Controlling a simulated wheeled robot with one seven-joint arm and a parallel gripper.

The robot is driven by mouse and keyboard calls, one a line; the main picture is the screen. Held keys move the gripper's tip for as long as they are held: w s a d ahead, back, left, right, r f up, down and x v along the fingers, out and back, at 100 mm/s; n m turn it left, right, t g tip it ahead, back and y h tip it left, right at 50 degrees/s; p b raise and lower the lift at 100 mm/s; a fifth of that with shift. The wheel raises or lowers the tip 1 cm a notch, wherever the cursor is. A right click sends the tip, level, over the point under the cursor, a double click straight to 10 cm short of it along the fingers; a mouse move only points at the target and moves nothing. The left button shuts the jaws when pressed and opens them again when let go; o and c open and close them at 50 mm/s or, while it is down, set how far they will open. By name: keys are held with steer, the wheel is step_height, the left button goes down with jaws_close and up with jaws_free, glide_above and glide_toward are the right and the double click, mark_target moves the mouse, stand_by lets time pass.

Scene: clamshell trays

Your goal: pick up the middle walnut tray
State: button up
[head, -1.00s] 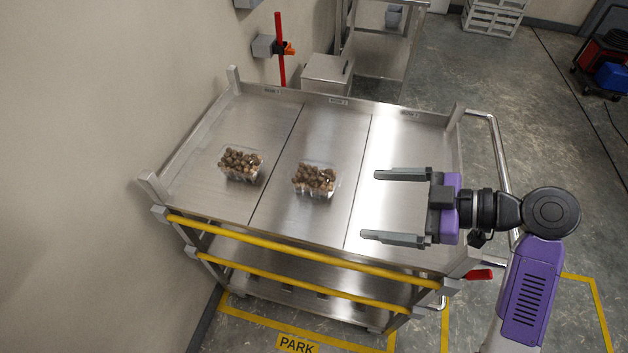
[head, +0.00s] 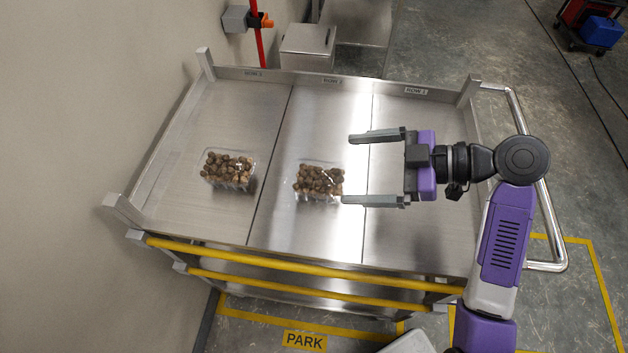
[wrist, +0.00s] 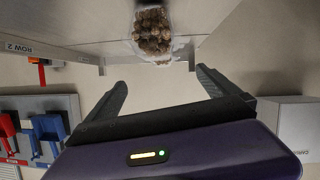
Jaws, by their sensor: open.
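The middle walnut tray (head: 318,197) is a clear clamshell tray holding brown walnuts. It sits on the middle section of the steel cart top, and in the wrist view the tray (wrist: 152,57) shows at the top, beyond the fingers. My gripper (head: 347,169) is open and empty, its two fingers pointing left. In the head view the fingertips are close to the tray's right side, one above and one below its level. In the wrist view the tray lies roughly ahead of the gap between the fingers (wrist: 162,80). The exact height and distance are hard to tell.
A second walnut tray (head: 230,184) sits on the left section. The cart top (head: 420,225) has raised edges, corner posts and row labels; its right section is bare. Yellow bars (head: 300,266) run along the near side. A wall (head: 90,120) stands at the left.

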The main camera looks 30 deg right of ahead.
mark_target(346, 182)
steer(key=f+b, duration=0.4)
steer(key=f, duration=0.1)
steer(key=shift+w+f+b, duration=0.25)
steer(key=shift+w+b, duration=0.05)
steer(key=shift+b, duration=0.05)
steer(key=shift+p+x, duration=0.5)
steer(key=shift+x, duration=3.4)
steer(key=c, duration=1.3)
steer(key=shift+c, duration=0.6)
steer(key=shift+r, duration=0.15)
